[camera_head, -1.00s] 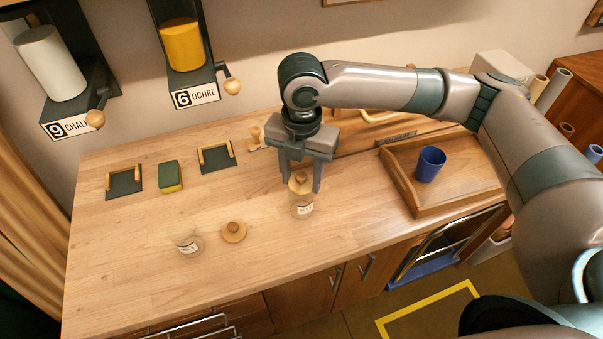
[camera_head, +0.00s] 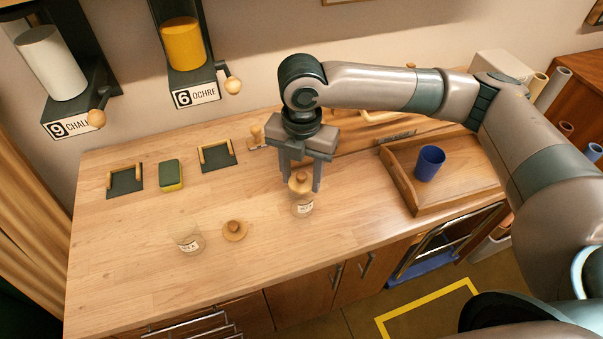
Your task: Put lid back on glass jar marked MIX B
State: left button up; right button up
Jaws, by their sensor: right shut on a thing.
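My right gripper (camera_head: 301,184) points down, its fingers either side of a round wooden lid (camera_head: 300,184) with a knob. It is shut on this lid. The lid is at the mouth of a small clear glass jar (camera_head: 302,208) that stands upright on the table. I cannot tell whether the lid is fully seated. The jar's label is too small to read surely. A second clear jar (camera_head: 187,239), open, stands to the left, its label seemingly ending in A. A second wooden lid (camera_head: 235,230) lies on the table just right of it. My left gripper is not in view.
The wooden table (camera_head: 120,260) is clear around the jars. A wooden tray (camera_head: 410,197) with a blue cup (camera_head: 429,163) is at the right. A green and yellow sponge (camera_head: 171,175) lies between two dark holders (camera_head: 125,179) at the back left. Chalk and ochre dispensers (camera_head: 187,60) hang above.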

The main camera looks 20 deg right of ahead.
dwell(0.5)
dwell(0.3)
jog(key=o, duration=1.6)
jog(key=shift+r+p, duration=0.15)
jog(key=shift+p, duration=0.3)
jog(key=shift+r+p, duration=3.4)
jog(key=shift+p, duration=0.25)
grip_shut()
